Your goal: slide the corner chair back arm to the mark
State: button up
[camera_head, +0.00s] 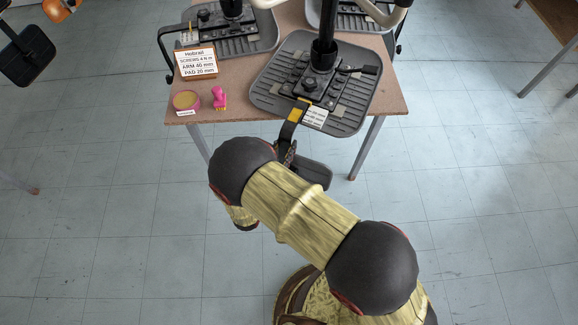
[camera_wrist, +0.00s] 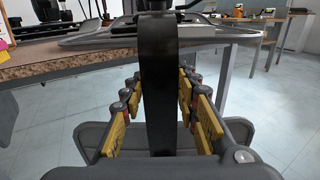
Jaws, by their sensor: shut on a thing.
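An upturned chair seat plate (camera_head: 353,118) with a black post rests on the table's front right part. Its black arm bar (camera_head: 288,130) runs out over the table's front edge and down, with a yellow band (camera_head: 297,114) and a white graduated label (camera_head: 314,117) close by at the plate. A dark grey pad (camera_head: 313,173) shows below the bar. My gripper (camera_head: 287,156) is shut on the bar; its fingers are mostly hidden in the head view. In the wrist view, the bar (camera_wrist: 157,85) stands upright between the yellow-padded fingers (camera_wrist: 160,115).
The wooden table (camera_head: 233,108) carries a sign (camera_head: 196,62), a round tin (camera_head: 186,101), a pink object (camera_head: 219,97) and other upturned chair plates (camera_head: 235,38) behind. Table legs (camera_head: 367,148) stand near my arm. The tiled floor in front is clear.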

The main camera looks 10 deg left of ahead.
grip_shut()
jog(key=shift+s, duration=0.1)
jog(key=shift+s+a, duration=0.25)
jog(key=shift+s, duration=0.75)
jog(key=shift+s+a, duration=0.15)
jog(key=shift+s, duration=0.2)
jog(key=shift+s+a, duration=0.1)
jog(key=shift+s, duration=0.3)
jog(key=o, duration=1.5)
grip_release()
jog(key=shift+c, duration=0.2)
